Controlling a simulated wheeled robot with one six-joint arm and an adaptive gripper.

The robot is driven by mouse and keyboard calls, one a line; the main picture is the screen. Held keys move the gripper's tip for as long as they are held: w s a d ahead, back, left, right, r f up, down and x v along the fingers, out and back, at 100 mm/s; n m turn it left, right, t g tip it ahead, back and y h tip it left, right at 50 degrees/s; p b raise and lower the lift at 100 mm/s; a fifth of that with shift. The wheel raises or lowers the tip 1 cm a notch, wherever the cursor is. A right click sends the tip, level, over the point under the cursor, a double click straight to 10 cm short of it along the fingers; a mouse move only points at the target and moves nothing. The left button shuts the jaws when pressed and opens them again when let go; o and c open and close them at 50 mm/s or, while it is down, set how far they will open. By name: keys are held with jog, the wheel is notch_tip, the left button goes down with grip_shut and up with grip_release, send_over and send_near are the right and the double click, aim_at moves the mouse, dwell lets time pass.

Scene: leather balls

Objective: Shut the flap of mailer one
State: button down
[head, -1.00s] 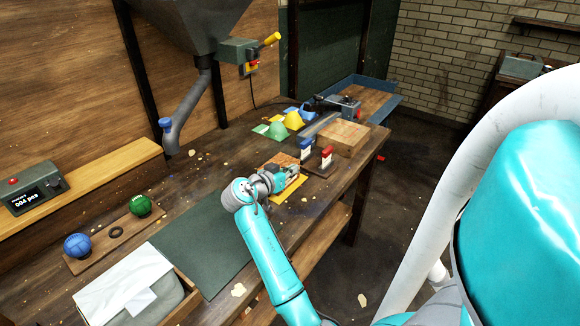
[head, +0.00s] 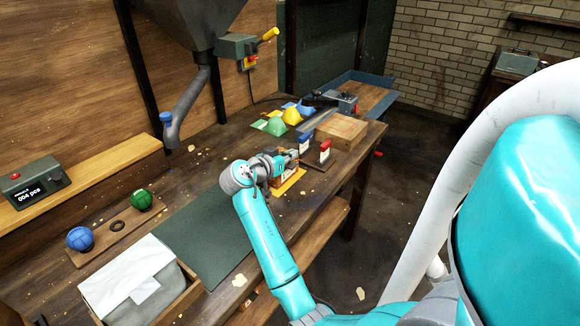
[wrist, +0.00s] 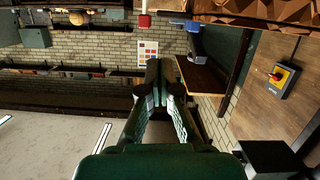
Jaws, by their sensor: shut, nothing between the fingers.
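A small brown packet (head: 284,182), perhaps mailer one, stands on a yellow mat (head: 291,184) near the bench's front edge. My gripper and wrist partly hide it, so I cannot tell how its flap lies. My gripper (head: 294,154) is just above and beside it; I cannot tell whether they touch. In the wrist view my gripper (wrist: 166,92) is shut, with its fingers together and nothing between them. A pale grey-white pouch (head: 135,285) lies in a wooden tray at the lower left.
A red-topped stamp (head: 325,150) and a blue-topped one (head: 304,143) stand right of my gripper. A wooden block (head: 341,130) is behind them. A green mat (head: 215,235) lies clear on the left. Blue (head: 79,239) and green (head: 141,199) balls sit further left.

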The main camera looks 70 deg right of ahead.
jog(key=v, duration=1)
jog(key=shift+r, duration=0.15)
jog(key=shift+s, duration=0.2)
